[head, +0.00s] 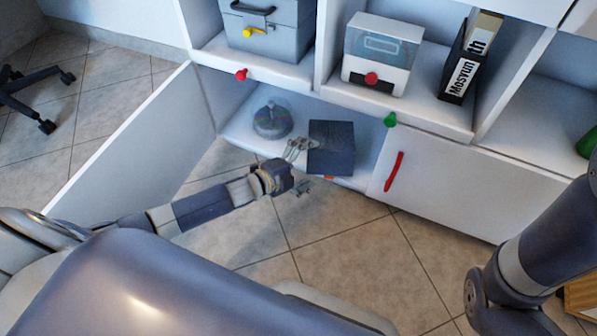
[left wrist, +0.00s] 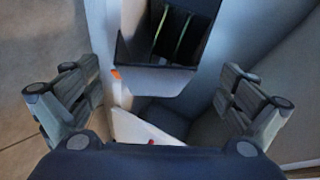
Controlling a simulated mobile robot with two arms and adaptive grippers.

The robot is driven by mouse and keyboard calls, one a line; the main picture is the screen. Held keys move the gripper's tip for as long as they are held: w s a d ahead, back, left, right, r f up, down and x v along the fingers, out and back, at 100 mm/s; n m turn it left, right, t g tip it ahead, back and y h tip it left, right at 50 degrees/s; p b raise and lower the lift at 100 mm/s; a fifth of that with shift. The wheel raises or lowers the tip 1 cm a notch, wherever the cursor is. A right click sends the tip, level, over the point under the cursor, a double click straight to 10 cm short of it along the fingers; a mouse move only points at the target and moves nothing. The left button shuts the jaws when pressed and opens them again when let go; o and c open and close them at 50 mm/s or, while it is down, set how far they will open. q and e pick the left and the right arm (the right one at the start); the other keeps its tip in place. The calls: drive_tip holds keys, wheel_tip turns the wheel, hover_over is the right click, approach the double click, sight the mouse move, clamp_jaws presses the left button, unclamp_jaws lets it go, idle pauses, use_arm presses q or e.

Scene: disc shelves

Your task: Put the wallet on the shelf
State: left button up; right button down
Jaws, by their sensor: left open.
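I cannot make out a wallet for certain in either view. The white shelf unit (head: 435,120) fills the upper right of the head view. In its low open compartment stands a dark box (head: 331,138). My left gripper (head: 300,168) is open just left of and in front of this box. In the left wrist view, the box (left wrist: 155,78) is open-topped, with thin yellowish strips inside. It lies ahead of my spread, empty fingers (left wrist: 158,98), not between them. My right arm shows at the right of the head view, but its gripper is out of frame.
A disc spindle (head: 272,121) stands left of the box. An open white door (head: 135,135) flanks the compartment; a closed door with a red handle (head: 394,171) is right. Above are a grey case (head: 268,30), a white disc box (head: 381,55) and binders (head: 466,65).

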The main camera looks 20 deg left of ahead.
use_arm(q)
drive_tip(key=shift+w+d+f, duration=0.25)
drive_tip(key=shift+w+d, duration=0.1)
drive_tip(key=shift+w, duration=0.2)
drive_tip(key=shift+c, duration=0.6)
drive_tip(key=c, duration=1.1)
drive_tip(key=shift+c, duration=0.2)
drive_tip(key=shift+s, duration=0.1)
